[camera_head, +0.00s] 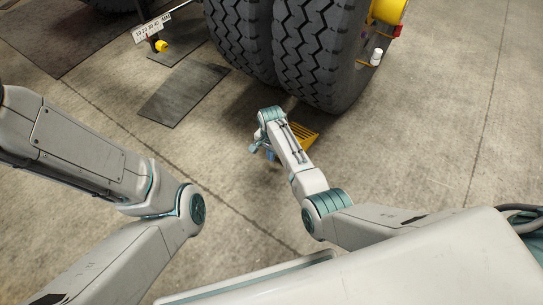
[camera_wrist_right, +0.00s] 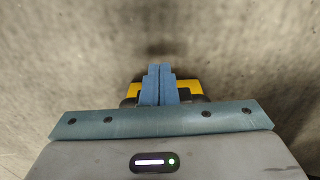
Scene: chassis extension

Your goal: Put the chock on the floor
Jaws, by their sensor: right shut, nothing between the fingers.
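The yellow chock (camera_head: 304,134) shows in the head view just in front of the big tyres, partly hidden behind my right wrist. It appears to rest on the concrete floor. In the right wrist view the yellow chock (camera_wrist_right: 192,87) shows on both sides of my blue fingers, which cover its middle. My right gripper (camera_wrist_right: 159,70) is shut with nothing between its fingers. In the head view the right gripper (camera_head: 270,151) points down beside the chock, mostly hidden by its own wrist. Whether the fingers touch the chock cannot be told. My left gripper is out of view.
Two large black tyres (camera_head: 318,45) stand close beyond the chock. A yellow hub (camera_head: 388,10) is at the upper right. A dark mat (camera_head: 178,95) lies on the floor to the left. A white marked plate (camera_head: 152,27) hangs at upper left. The concrete floor (camera_head: 430,140) at right is clear.

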